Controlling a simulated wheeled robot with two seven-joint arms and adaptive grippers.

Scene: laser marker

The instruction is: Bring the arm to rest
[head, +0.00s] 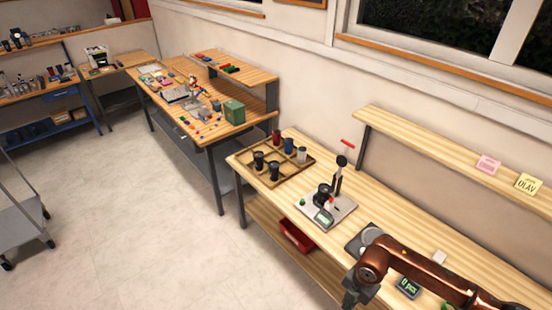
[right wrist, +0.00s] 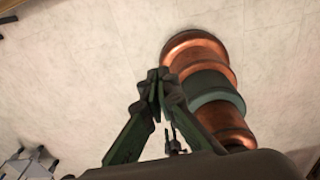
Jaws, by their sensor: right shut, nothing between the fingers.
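My right arm, copper-coloured, comes in from the lower right of the head view, over the front part of the near bench. My right gripper (head: 355,294) hangs at the bench's front edge, partly cut off by the bottom of the picture. In the right wrist view the right gripper's fingers (right wrist: 158,84) meet at their tips, shut with nothing between them. Pale floor (right wrist: 70,60) lies behind them. My copper arm links fill the right of that view. My left gripper is in neither view.
The near bench (head: 296,208) holds a divided tray (head: 270,178) with several dark, red and pale cups, a marking device (head: 325,211) with a lever, and a counter reading 0 pcs (head: 408,287) close beside my arm. A red bin (head: 297,235) sits below.

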